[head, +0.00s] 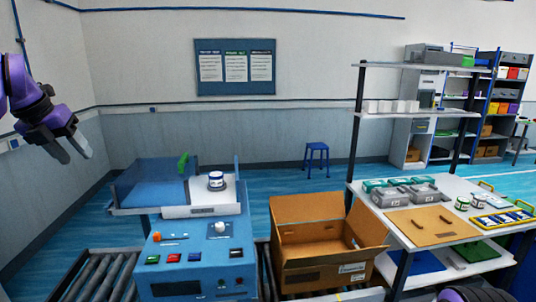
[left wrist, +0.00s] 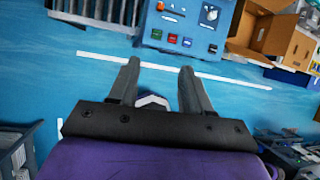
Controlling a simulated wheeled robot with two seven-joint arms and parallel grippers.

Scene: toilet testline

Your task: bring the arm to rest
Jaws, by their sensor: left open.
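My left gripper (head: 70,150) is raised at the upper left of the head view, in front of the grey wall. Its purple and black arm comes in from the left edge. My right gripper is not clearly shown; only a dark rounded part shows at the bottom right of the head view.
A workbench (head: 455,196) with grey cases and jars is at the right. Roller conveyors (head: 95,278) lie below. Air around the left gripper is clear.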

